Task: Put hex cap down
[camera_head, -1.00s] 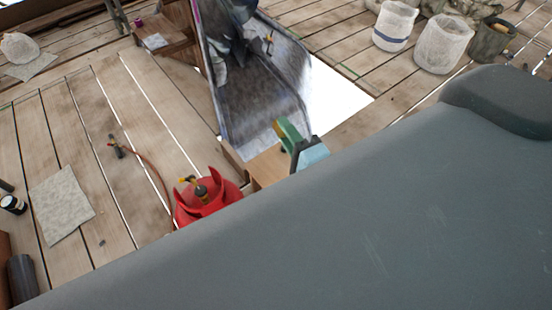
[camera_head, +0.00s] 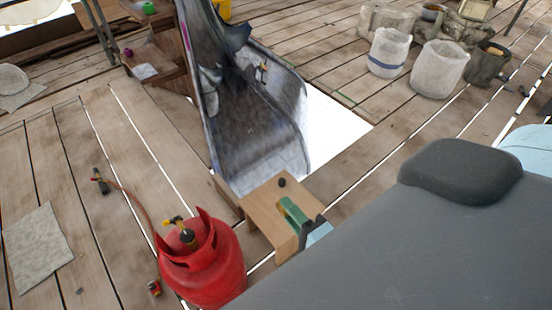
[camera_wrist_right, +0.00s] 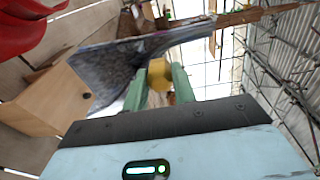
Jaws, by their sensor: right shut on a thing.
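My right gripper (camera_head: 292,211) shows green fingertips and a light blue body in the head view, over or beside a small wooden box (camera_head: 262,208). In the right wrist view, the right gripper (camera_wrist_right: 158,88) is shut on a yellow block-like piece, which I take as the hex cap (camera_wrist_right: 160,73). The cap cannot be made out in the head view. I cannot tell whether the cap touches anything below it. My left gripper is not in view.
A red gas cylinder (camera_head: 205,265) stands left of the box. A small dark knob (camera_head: 281,182) is on the box top. A grey sheet-metal piece (camera_head: 255,125) rises behind, beside a bright floor opening (camera_head: 335,125). White buckets (camera_head: 388,52) stand at the back right.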

